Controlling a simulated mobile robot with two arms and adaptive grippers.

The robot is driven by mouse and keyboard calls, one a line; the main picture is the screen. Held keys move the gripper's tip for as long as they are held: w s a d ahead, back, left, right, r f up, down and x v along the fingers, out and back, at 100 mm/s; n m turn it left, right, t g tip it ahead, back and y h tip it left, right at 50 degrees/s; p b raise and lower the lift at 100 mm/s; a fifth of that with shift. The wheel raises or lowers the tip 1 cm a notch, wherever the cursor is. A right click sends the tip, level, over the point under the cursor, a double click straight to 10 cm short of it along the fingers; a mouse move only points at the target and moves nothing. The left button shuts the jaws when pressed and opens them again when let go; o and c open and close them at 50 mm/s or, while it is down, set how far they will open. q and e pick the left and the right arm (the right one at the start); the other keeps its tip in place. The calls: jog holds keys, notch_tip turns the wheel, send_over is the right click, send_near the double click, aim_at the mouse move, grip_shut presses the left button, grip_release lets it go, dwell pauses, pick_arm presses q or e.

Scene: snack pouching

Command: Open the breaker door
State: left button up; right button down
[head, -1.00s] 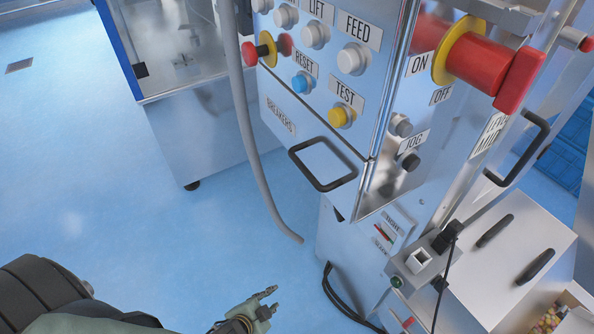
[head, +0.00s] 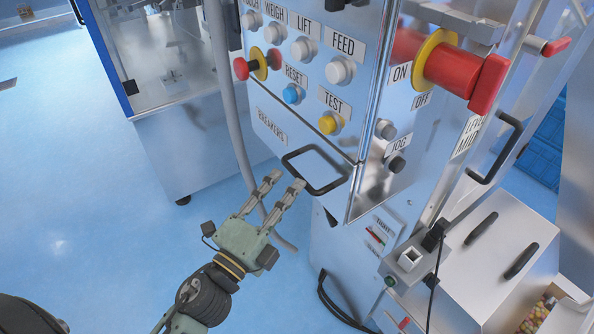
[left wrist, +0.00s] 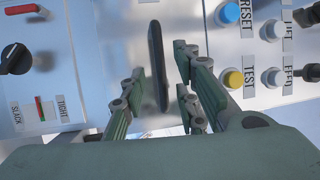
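The breaker door is the lower panel of the steel control cabinet, marked by a BREAKERS label (head: 271,127). Its black handle (head: 316,171) is a rectangular loop at the panel's lower edge. My left gripper (head: 286,182) is open, with its fingertips just left of and close to the handle in the head view. In the left wrist view the handle (left wrist: 157,65) shows as a dark upright bar ahead, in line with the gap between the open fingers (left wrist: 160,85). I cannot see contact. The door looks shut. My right gripper is not in view.
Above the handle are several buttons, including a yellow TEST button (head: 328,124) and a blue RESET button (head: 292,94). A red rotary switch (head: 450,70) juts out on the right. A grey hose (head: 238,150) hangs left of the cabinet. Blue floor lies open at left.

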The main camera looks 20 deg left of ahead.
aim_at(298, 173)
pick_arm(q)
jog(key=p+x, duration=0.1)
jog(key=x, duration=0.4)
jog(key=shift+w+p, duration=0.1)
jog(key=shift+p, duration=0.2)
grip_shut()
jog(key=shift+f, duration=0.1)
